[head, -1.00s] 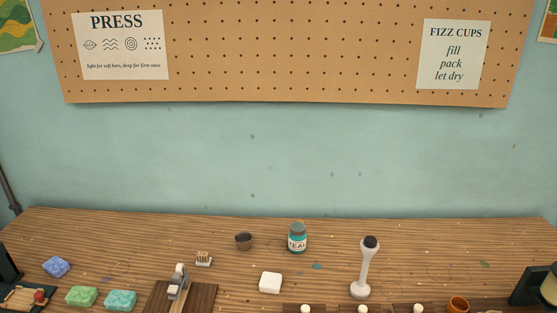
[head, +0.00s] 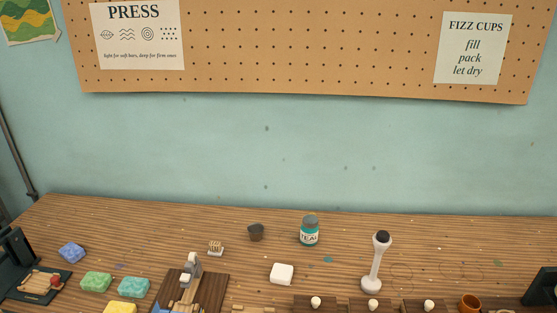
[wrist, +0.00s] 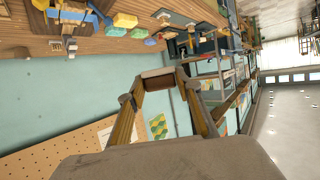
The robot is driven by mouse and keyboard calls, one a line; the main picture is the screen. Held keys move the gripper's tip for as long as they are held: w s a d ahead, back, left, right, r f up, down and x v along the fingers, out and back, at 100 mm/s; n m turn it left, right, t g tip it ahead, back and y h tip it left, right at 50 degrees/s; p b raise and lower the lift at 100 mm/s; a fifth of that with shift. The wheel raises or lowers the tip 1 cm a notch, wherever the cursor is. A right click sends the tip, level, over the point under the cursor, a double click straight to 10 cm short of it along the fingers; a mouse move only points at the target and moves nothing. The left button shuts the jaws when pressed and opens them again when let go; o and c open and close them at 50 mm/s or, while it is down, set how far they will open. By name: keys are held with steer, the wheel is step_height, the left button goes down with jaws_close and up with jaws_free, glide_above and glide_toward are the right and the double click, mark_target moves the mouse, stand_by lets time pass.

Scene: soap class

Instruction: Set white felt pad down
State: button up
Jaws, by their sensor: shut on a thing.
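The white felt pad (wrist: 158,83) shows in the wrist view as a small block between my fingertips, with a brown face toward me and a pale edge along its far side. My gripper (wrist: 159,88) is shut on it. The wrist view is turned, with the table at the top and the wall below; the pad is held in the air, apart from the table. My gripper is not in the head view. A white block (head: 282,273) lies flat on the table there, and I cannot tell what it is.
On the wooden table (head: 440,255) stand a teal jar (head: 310,231), a dark cup (head: 256,232), a small pin brush (head: 216,248), a white stamper (head: 376,262) and a press (head: 188,285). Coloured soaps (head: 96,282) lie at left. The table is clear behind the stamper to the right.

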steer(key=s+r+n+g+y, duration=0.3)
steer(key=s+r+n+g, duration=0.3)
steer(key=s, duration=0.6)
steer(key=shift+d+r, duration=0.25)
steer(key=shift+r, duration=0.8)
steer(key=shift+w, duration=0.1)
